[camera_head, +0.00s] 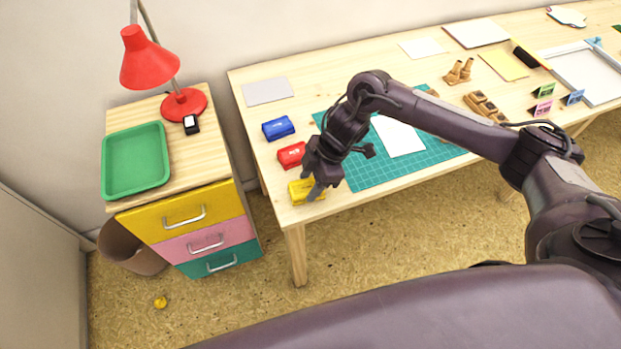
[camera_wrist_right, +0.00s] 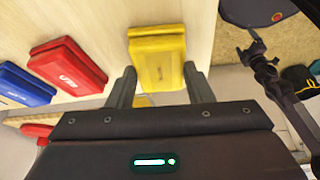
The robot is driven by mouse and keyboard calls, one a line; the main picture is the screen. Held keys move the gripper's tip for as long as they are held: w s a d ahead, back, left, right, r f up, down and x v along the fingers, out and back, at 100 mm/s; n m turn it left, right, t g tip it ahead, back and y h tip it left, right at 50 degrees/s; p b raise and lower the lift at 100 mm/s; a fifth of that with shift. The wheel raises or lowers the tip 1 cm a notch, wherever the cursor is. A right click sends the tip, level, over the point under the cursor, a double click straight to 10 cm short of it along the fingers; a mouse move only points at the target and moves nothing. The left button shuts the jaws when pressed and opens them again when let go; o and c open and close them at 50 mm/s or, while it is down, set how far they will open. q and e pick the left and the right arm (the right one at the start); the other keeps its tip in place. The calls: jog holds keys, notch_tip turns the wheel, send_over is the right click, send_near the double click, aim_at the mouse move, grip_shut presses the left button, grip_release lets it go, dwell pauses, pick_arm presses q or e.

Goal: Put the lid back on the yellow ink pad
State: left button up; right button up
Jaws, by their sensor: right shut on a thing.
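The yellow ink pad (camera_head: 299,188) is at the near left corner of the table, partly hidden by my right gripper (camera_head: 314,184). In the right wrist view, a yellow block with a stepped front, its lid (camera_wrist_right: 157,45), shows between the fingertips of my right gripper (camera_wrist_right: 159,76). The fingers are on either side of it, shut on the lid. The lid looks lined up over the pad, but I cannot tell whether it is fully seated. My left gripper is not in view.
A red ink pad (camera_head: 291,155) and a blue ink pad (camera_head: 278,128) stand in a row behind the yellow one. A green cutting mat (camera_head: 362,177) is to the right. A drawer cabinet (camera_head: 182,215) with a green tray (camera_head: 135,160) stands left of the table.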

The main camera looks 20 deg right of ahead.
dwell(0.8)
jog(key=o, duration=1)
jog(key=shift+o, duration=0.6)
jog(key=o, duration=0.3)
jog(key=shift+p, duration=0.3)
jog(key=shift+r+p, duration=3.5)
jog(key=shift+p, duration=0.15)
